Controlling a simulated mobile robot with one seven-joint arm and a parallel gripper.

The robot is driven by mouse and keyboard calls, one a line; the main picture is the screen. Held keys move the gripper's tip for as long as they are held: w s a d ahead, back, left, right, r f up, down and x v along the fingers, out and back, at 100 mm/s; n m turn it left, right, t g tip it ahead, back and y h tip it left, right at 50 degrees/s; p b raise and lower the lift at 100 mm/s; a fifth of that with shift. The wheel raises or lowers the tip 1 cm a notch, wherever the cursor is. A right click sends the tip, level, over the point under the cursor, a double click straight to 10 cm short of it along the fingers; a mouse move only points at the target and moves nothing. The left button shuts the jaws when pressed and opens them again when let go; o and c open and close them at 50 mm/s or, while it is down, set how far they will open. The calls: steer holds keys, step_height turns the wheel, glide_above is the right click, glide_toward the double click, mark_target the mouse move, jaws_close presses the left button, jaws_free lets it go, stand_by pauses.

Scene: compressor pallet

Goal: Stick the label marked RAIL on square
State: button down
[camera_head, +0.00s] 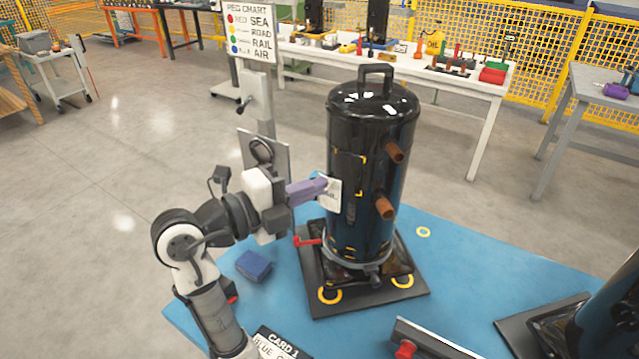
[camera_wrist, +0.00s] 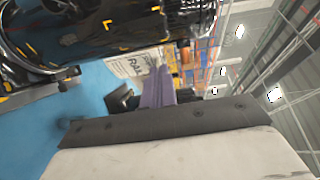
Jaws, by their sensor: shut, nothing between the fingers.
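The black compressor (camera_head: 365,120) stands upright on its dark base plate. Yellow corner marks outline a square (camera_head: 350,172) on its side; the marks also show in the wrist view (camera_wrist: 133,22). The white label marked RAIL (camera_head: 330,196) is at the compressor's left side, below and left of the marked square; its lettering shows in the wrist view (camera_wrist: 133,66). My gripper (camera_head: 322,185) has purple fingers, which are shut with their tips at the label. Nothing is between them. I cannot tell whether the label lies flat on the compressor.
A peg chart (camera_head: 251,32) stands on a post behind my arm. A blue block (camera_head: 253,265) and a card (camera_head: 280,345) lie on the blue pallet top. Copper pipe stubs (camera_head: 385,207) stick out on the compressor's right. Another dark unit (camera_head: 600,305) stands at lower right.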

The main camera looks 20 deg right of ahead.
mark_target(318, 176)
steer(key=shift+s+a+f+b, duration=0.1)
steer(key=shift+a+b, duration=0.05)
steer(key=shift+b, duration=0.3)
steer(key=shift+w+d+b, duration=0.55)
steer(key=shift+w+d, duration=0.35)
steer(key=shift+d, duration=0.25)
steer(key=shift+w+d+b, duration=0.55)
steer(key=shift+w+d, duration=0.3)
steer(key=shift+d, duration=0.25)
steer(key=shift+b, duration=0.95)
steer(key=shift+s+r+b, duration=0.2)
steer(key=shift+b, duration=0.3)
steer(key=shift+w+d+b, duration=0.35)
steer(key=shift+w+d, duration=0.2)
steer(key=shift+d, duration=0.1)
stand_by(1.0)
steer(key=c, duration=1.6)
jaws_free()
steer(key=shift+c, duration=0.2)
